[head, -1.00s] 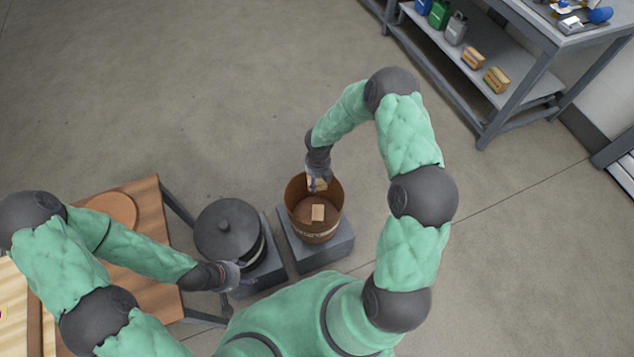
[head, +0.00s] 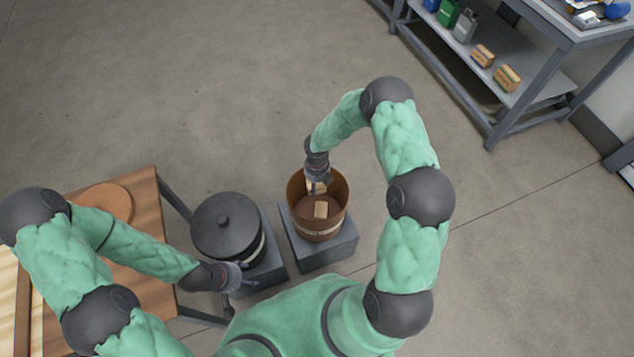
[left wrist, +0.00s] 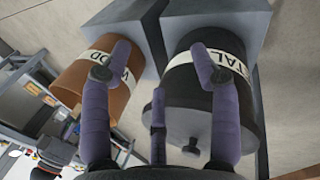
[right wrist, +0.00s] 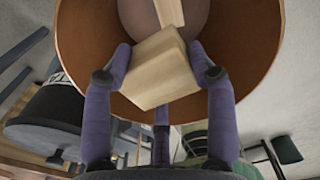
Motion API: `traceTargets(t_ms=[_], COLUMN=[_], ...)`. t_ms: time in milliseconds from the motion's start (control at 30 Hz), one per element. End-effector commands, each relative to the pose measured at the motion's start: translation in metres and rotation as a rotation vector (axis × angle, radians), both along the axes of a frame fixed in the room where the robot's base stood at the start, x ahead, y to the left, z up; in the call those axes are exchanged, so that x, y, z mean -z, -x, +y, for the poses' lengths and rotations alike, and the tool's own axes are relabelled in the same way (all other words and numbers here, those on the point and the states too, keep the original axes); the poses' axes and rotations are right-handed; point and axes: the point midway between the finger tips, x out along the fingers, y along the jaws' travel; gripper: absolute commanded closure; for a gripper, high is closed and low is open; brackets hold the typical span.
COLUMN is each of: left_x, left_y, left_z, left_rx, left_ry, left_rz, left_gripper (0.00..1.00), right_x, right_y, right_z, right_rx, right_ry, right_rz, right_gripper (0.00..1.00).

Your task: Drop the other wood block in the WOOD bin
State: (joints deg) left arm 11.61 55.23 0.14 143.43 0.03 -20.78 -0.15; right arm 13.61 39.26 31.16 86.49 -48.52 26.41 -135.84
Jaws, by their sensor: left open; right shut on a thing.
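The brown WOOD bin (head: 345,195) is open and stands on a grey plinth. One pale wood block (head: 320,210) lies on its bottom, and part of it shows in the right wrist view (right wrist: 169,12). My right gripper (head: 317,184) is at the bin's far rim, pointing down into it. It is shut on a second wood block (right wrist: 158,70), held over the bin's opening with fingers on both sides. My left gripper (head: 243,280) is open and empty, beside the dark METAL bin (head: 250,255). The WOOD label shows in the left wrist view (left wrist: 108,68).
The METAL bin has a dark lid (head: 225,225) on it and stands left of the WOOD bin. A wooden table (head: 150,250) with a round brown disc (head: 105,203) is at left. A grey shelf unit (head: 540,105) stands at the upper right.

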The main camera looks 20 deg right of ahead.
Motion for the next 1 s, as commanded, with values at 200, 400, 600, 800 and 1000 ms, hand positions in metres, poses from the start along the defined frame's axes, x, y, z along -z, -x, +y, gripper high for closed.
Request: traceTargets(t_ms=[200, 400, 600, 800, 1000], left_x=[0.0, 0.0, 0.0, 0.0, 0.0], left_y=[0.0, 0.0, 0.0, 0.0, 0.0], left_z=[0.0, 0.0, 0.0, 0.0, 0.0], left_rx=[0.0, 0.0, 0.0, 0.0, 0.0], left_ry=[0.0, 0.0, 0.0, 0.0, 0.0], left_rz=[0.0, -0.001, 0.0, -0.001, 0.0], left_gripper=[0.39, 0.39, 0.39, 0.39, 0.39], right_x=[0.0, 0.0, 0.0, -0.007, -0.038], right_y=[0.0, 0.0, 0.0, -0.001, -0.002], right_z=[0.0, 0.0, 0.0, 0.0, 0.0], right_rx=[0.001, 0.001, 0.001, 0.002, 0.001], right_ry=[0.0, 0.0, 0.0, 0.0, 0.001], right_rz=[-0.001, -0.001, 0.0, -0.002, -0.005], right_gripper=[0.76, 0.16, 0.16, 0.16, 0.16])
